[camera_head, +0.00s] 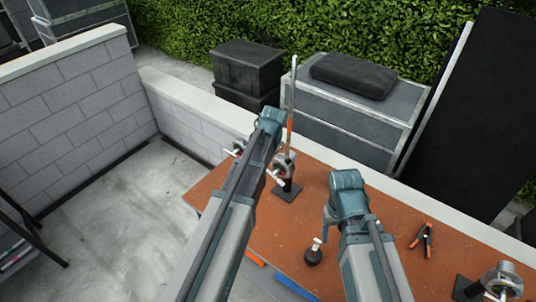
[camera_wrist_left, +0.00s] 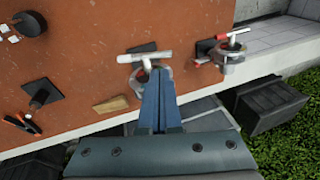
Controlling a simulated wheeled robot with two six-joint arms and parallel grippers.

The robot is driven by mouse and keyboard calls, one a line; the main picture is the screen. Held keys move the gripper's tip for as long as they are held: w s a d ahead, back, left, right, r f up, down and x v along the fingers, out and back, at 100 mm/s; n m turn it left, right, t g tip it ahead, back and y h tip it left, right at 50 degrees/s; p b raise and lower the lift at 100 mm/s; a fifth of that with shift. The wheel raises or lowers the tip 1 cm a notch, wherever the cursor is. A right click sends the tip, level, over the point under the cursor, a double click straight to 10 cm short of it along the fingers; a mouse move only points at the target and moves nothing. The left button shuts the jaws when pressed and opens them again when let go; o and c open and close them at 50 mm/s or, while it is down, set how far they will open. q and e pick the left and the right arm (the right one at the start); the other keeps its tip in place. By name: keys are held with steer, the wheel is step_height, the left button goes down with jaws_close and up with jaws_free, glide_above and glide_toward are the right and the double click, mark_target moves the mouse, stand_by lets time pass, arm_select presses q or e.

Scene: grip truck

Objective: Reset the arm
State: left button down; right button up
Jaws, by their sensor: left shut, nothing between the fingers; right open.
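My left arm (camera_head: 232,205) reaches up and right over the orange-brown table (camera_head: 380,225); its gripper is hidden in the head view. In the left wrist view my left gripper (camera_wrist_left: 158,78) is shut and empty, its blue fingers together. My right arm (camera_head: 370,255) is bent over the table. A small part of my right gripper (camera_head: 328,220) shows beside it, near a black round-based piece with a pale knob (camera_head: 314,254).
A tall rod stand with a clamp (camera_head: 288,170) is at the table's back left. An orange-and-black spring clamp (camera_head: 423,239) and another clamp (camera_head: 502,280) lie right. A wooden wedge (camera_wrist_left: 110,104) shows in the wrist view. A low wall (camera_head: 190,110) runs behind the table.

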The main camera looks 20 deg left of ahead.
arm_select(q)
steer(key=p+v, duration=0.3)
steer(key=v, duration=0.1)
steer(key=shift+r, duration=0.15)
arm_select(e)
step_height(320, 180, up, 4)
steer(key=shift+r, duration=0.1)
